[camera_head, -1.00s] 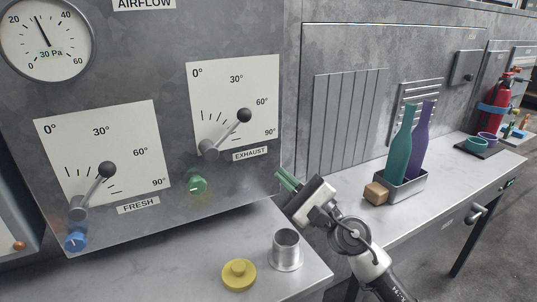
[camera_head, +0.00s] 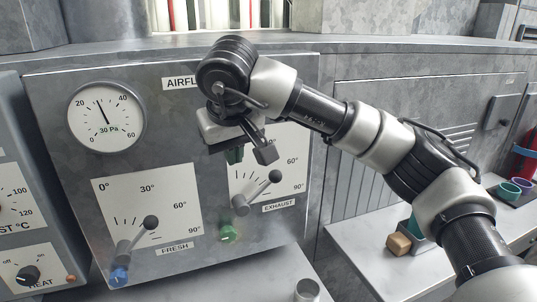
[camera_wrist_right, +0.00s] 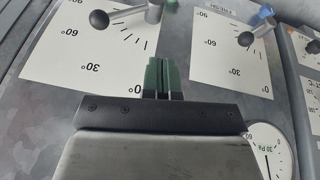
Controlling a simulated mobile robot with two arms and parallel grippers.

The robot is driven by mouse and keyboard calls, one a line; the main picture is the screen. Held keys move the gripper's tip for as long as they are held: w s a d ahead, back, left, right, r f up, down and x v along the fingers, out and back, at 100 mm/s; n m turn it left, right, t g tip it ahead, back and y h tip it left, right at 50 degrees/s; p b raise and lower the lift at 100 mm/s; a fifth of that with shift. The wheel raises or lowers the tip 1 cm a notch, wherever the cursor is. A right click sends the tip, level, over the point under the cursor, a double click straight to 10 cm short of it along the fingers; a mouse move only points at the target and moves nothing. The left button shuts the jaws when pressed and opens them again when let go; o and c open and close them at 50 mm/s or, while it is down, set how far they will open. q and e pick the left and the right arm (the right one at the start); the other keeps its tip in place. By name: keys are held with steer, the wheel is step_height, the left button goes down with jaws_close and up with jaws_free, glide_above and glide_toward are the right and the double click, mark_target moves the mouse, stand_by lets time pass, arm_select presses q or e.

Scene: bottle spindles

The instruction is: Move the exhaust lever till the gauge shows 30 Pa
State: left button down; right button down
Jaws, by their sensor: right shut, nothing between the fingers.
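The pressure gauge (camera_head: 106,117) is at the left of the panel. Its needle points up and slightly left, about midway between 20 and 40; "30 Pa" is printed on its face. The exhaust lever (camera_head: 275,176) has a dark ball knob and points up and right, roughly toward 60° on its scale; its knob also shows at the top left of the wrist view (camera_wrist_right: 99,19). My right gripper (camera_head: 236,155) is shut and empty, its green fingertips (camera_wrist_right: 160,75) in front of the exhaust plate's upper left, apart from the lever. My left gripper is out of view.
The fresh lever (camera_head: 150,222) and a blue knob (camera_head: 118,276) stand left of the exhaust lever. A green knob (camera_head: 227,234) is below it. My right arm crosses in front of the panel's right side. A wooden block (camera_head: 398,243) is on the bench.

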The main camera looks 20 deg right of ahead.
step_height(320, 180, up, 4)
steer(key=d+f+h, duration=0.1)
steer(key=d+h, duration=0.1)
steer(key=p, duration=0.2)
glide_toward(272, 175)
step_height(272, 175, down, 4)
steer(key=w+a, duration=0.2)
steer(key=d+f, duration=0.1)
steer(key=w+d+f, duration=0.1)
steer(key=d, duration=0.1)
steer(key=shift+f+p, duration=0.3)
steer(key=shift+f, duration=0.05)
steer(key=shift+d+f+m+y+b, duration=0.3)
steer(key=shift+d+f+b, duration=0.2)
steer(key=shift+b, duration=0.15)
steer(key=shift+w+r, duration=0.1)
